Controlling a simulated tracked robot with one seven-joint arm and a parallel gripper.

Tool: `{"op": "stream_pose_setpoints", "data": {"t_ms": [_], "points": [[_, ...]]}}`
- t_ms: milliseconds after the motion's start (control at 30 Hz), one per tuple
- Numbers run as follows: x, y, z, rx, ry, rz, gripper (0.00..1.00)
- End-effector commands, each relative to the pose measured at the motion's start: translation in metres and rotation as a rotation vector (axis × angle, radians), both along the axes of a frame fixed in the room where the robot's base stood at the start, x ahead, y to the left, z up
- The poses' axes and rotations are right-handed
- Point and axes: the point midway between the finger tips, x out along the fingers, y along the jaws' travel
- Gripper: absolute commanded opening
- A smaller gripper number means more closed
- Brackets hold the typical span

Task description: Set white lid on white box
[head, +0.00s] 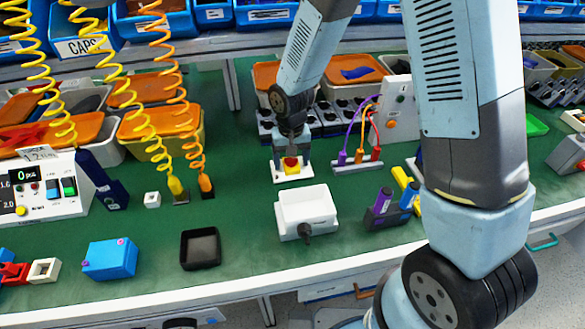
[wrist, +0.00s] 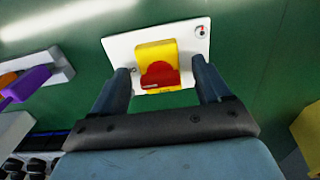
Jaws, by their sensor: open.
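The white lid (head: 292,175) is a flat plate carrying a yellow block with a red rotary knob; it lies on the green bench, behind the white box. It also shows in the wrist view (wrist: 120,47), with a small round mark in one corner. The white box (head: 318,211) appears open on top, with a black fitting on its front side. My gripper (head: 291,153) is over the lid. In the wrist view my gripper (wrist: 161,78) is open, its fingers on either side of the yellow block and red knob. Whether the fingers touch it cannot be told.
A black tray (head: 200,248) and a blue box (head: 109,259) stand to the left. A dark holder with purple pieces (head: 388,213) is just right of the white box. A panel with coloured cables (head: 398,108) stands behind right. Coiled yellow and orange cords hang at left.

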Motion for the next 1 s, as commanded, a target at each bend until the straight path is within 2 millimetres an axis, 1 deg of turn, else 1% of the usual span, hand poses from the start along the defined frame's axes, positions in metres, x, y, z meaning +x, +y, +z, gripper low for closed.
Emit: {"op": "stream_pose_setpoints", "data": {"t_ms": [100,300,333,900,1000], "points": [[-0.0001,0.0000,-0.0044,0.000,0.000,0.000,0.77],[-0.0002,0.0002,-0.0044,0.000,0.000,0.000,0.77],[-0.0002,0.0002,-0.0044,0.000,0.000,0.000,0.75],[-0.0002,0.0004,-0.0042,0.000,0.000,0.000,0.20],[-0.0001,0.0004,-0.0041,0.000,0.000,0.000,0.13]]}}
